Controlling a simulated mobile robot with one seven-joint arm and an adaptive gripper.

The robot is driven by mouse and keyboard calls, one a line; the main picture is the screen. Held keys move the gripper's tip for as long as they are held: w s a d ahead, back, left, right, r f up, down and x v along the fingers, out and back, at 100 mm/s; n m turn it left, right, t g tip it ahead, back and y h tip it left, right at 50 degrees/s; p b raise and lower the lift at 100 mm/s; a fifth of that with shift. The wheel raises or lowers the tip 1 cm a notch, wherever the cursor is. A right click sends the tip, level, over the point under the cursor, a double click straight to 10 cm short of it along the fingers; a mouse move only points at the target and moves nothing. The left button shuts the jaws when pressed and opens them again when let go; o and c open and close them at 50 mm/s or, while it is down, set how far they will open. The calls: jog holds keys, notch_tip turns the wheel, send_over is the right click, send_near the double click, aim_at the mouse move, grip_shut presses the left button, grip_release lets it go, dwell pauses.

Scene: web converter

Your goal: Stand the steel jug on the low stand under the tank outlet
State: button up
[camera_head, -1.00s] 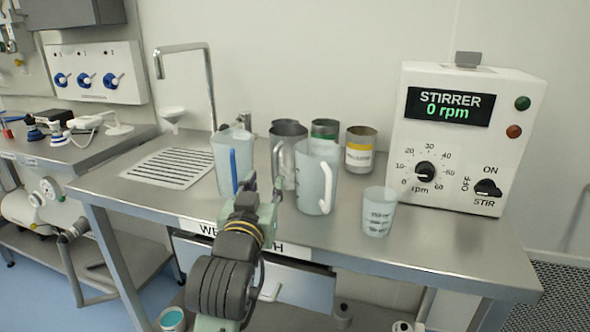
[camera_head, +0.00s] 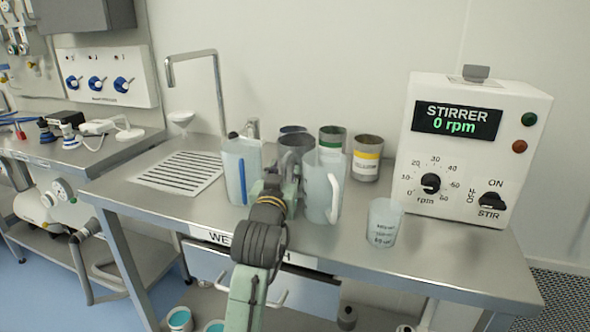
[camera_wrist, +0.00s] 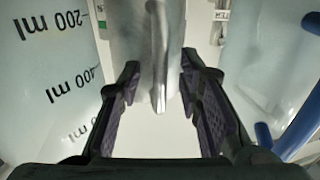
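The steel jug (camera_head: 297,147) stands upright on the steel bench, behind and between two translucent plastic jugs. In the wrist view its grey body (camera_wrist: 133,30) and its vertical handle (camera_wrist: 158,60) are in the middle. My gripper (camera_wrist: 160,70) is open, with one finger on each side of the handle and gaps showing on both sides. In the head view my gripper (camera_head: 280,180) reaches in between the plastic jugs and hides the steel jug's lower part. I cannot make out the low stand or the tank outlet in either view.
A blue-handled jug (camera_head: 241,165) is close on the left, a white-handled jug (camera_head: 318,190) close on the right. Tins (camera_head: 366,158) stand behind. A small beaker (camera_head: 384,222) and the stirrer box (camera_head: 470,150) are to the right. A tap and drain grille (camera_head: 180,173) are at left.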

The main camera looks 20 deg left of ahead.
jog(key=shift+c, duration=0.4)
grip_shut()
dwell(0.4)
